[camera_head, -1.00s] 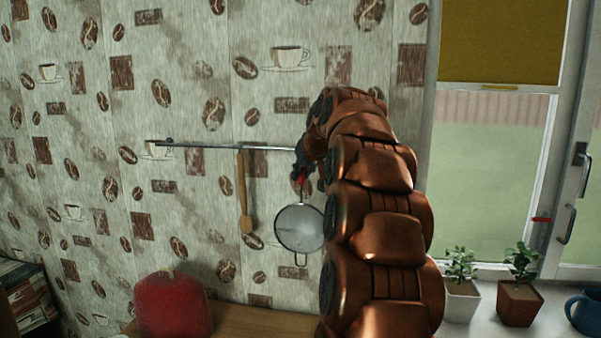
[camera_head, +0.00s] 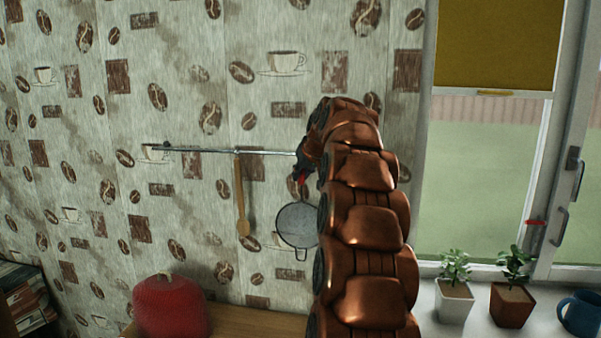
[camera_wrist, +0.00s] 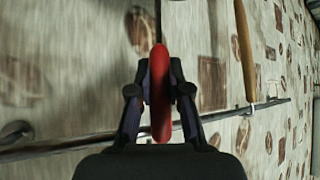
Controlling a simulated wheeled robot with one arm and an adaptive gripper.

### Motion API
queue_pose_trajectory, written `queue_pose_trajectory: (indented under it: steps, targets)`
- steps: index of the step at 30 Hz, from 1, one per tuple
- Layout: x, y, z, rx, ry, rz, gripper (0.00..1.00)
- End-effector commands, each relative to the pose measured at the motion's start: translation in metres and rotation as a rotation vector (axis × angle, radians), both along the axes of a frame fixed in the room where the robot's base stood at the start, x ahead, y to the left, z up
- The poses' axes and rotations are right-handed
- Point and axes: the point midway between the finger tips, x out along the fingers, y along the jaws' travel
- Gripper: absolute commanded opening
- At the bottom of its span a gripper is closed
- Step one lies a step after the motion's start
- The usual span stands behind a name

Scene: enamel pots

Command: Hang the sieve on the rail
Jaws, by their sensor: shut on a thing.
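The sieve (camera_head: 297,225) has a round mesh bowl and hangs down below my gripper (camera_head: 301,176), in front of the wallpaper. My gripper is shut on the sieve's red handle (camera_wrist: 160,95), which stands between the two fingers in the wrist view. The bowl is out of sight there. The rail (camera_head: 220,151) is a thin metal bar on the wall, and my gripper is by its right part. The rail also crosses the wrist view (camera_wrist: 60,148). I cannot tell whether the sieve touches the rail.
A wooden spoon (camera_head: 241,200) hangs from the rail left of the sieve. The rail's left part is free.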

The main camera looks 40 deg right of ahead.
Motion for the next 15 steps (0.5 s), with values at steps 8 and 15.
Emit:
queue_pose_trajectory:
  steps: [8, 15]
  targets:
    - [0.002, -0.002, -0.013, 0.001, 0.000, 0.001, 0.00]
    - [0.002, -0.002, -0.021, 0.001, 0.001, 0.001, 0.00]
